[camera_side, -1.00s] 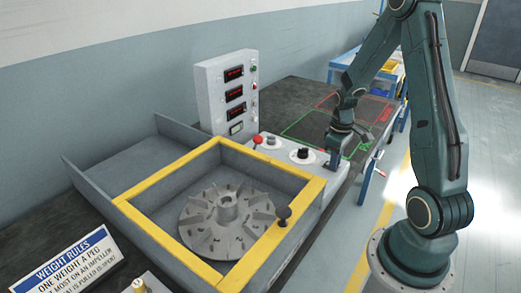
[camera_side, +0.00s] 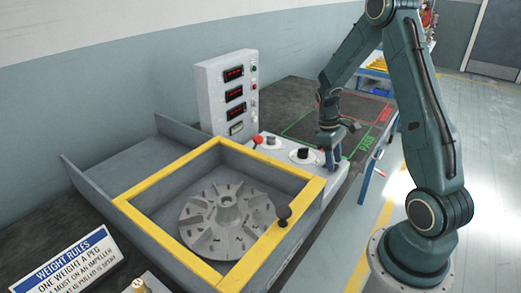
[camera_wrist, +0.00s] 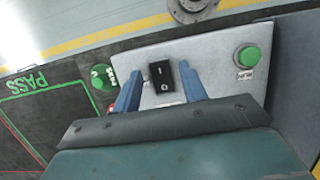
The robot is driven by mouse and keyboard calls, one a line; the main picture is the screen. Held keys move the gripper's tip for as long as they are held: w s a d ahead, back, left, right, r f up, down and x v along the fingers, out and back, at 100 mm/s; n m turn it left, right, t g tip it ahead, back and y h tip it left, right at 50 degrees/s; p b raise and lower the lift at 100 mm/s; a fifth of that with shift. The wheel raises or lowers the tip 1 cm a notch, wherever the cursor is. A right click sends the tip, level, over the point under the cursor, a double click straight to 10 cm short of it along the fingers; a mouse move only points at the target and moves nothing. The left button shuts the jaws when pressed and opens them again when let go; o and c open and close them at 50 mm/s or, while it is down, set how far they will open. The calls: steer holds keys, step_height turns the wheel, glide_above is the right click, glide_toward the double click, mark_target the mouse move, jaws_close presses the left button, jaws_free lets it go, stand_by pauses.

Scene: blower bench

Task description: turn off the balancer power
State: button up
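The power switch (camera_wrist: 164,86) is a black rocker marked I and O on the light grey control panel (camera_wrist: 225,60), centred in the wrist view. Which side is pressed in, I cannot tell. My gripper (camera_wrist: 158,68) has its two blue fingers apart, one on each side of the rocker. The right finger looks very close to it; contact is unclear. In the side view my gripper (camera_side: 331,158) is low at the right end of the panel, and it hides the switch. The balancer's displays (camera_side: 234,92) show lit red digits.
A red button (camera_side: 258,139) and a black knob (camera_side: 303,153) are on the panel. The yellow-rimmed tub (camera_side: 150,238) with the finned impeller (camera_side: 228,215) stands in front.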

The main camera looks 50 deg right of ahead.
steer(key=shift+r, duration=0.2)
steer(key=v, duration=1.3)
steer(key=shift+r, duration=0.2)
steer(key=s+a+r+t+h, duration=0.1)
steer(key=s+a+r+t, duration=0.1)
steer(key=a+r, duration=0.4)
steer(key=s+a+r+t, duration=0.2)
steer(key=a+r, duration=0.2)
steer(key=a, duration=0.4)
steer(key=s+a+t+y, duration=0.1)
steer(key=s+a+t, duration=0.3)
steer(key=s+a, duration=0.5)
steer(key=shift+a+r+t, duration=0.15)
steer(key=shift+a+t, duration=0.15)
steer(key=shift+a, duration=0.45)
steer(key=shift+s, duration=0.15)
